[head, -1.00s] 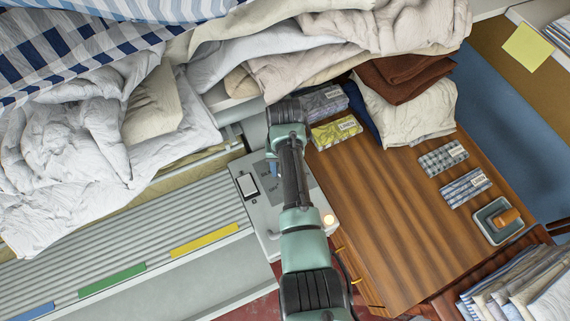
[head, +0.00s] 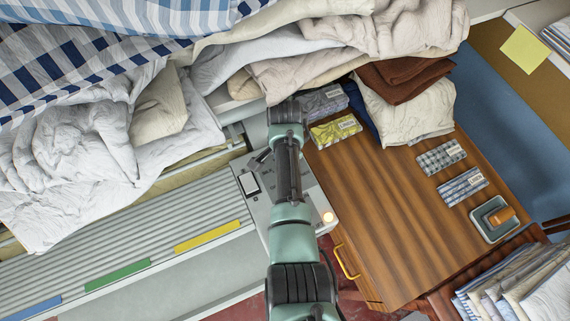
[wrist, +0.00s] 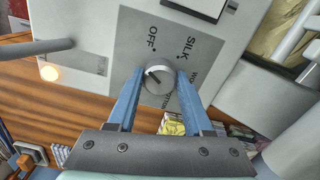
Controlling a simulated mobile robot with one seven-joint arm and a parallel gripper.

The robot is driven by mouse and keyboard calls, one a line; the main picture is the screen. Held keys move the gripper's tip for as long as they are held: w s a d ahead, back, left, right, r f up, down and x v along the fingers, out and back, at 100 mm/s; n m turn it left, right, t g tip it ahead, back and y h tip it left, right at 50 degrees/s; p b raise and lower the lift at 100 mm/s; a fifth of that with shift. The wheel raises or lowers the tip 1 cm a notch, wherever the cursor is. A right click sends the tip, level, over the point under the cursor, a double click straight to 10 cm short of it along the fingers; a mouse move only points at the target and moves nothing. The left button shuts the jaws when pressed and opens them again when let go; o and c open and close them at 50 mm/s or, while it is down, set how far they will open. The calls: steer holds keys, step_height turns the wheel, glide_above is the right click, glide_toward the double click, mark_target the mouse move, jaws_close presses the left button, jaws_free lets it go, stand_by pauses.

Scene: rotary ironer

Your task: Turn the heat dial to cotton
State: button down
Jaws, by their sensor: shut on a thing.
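In the wrist view the heat dial (wrist: 159,82) is a round silver knob with a dark line across its face, on a grey label plate (wrist: 129,52). OFF and SILK read clearly above it. WOOL and a further word at its lower right are partly hidden by a finger. My gripper (wrist: 160,76) has its two blue fingers on either side of the dial, shut on it. Which label the dial's line marks is hard to tell. In the head view my arm hides the dial on the control panel (head: 312,196).
A lit round lamp (head: 328,217) and a rocker switch (head: 249,184) are on the same panel. A wooden table (head: 385,205) with several packets stands to the right. Piled linen (head: 75,165) lies at the left. A grey bar (wrist: 36,48) crosses the wrist view's left.

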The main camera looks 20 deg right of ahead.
steer(key=m, duration=0.5)
steer(key=shift+w+r, duration=0.1)
stand_by(0.4)
steer(key=shift+c, duration=1.5)
jaws_free()
step_height(320, 180, up, 13)
steer(key=shift+b, duration=0.45)
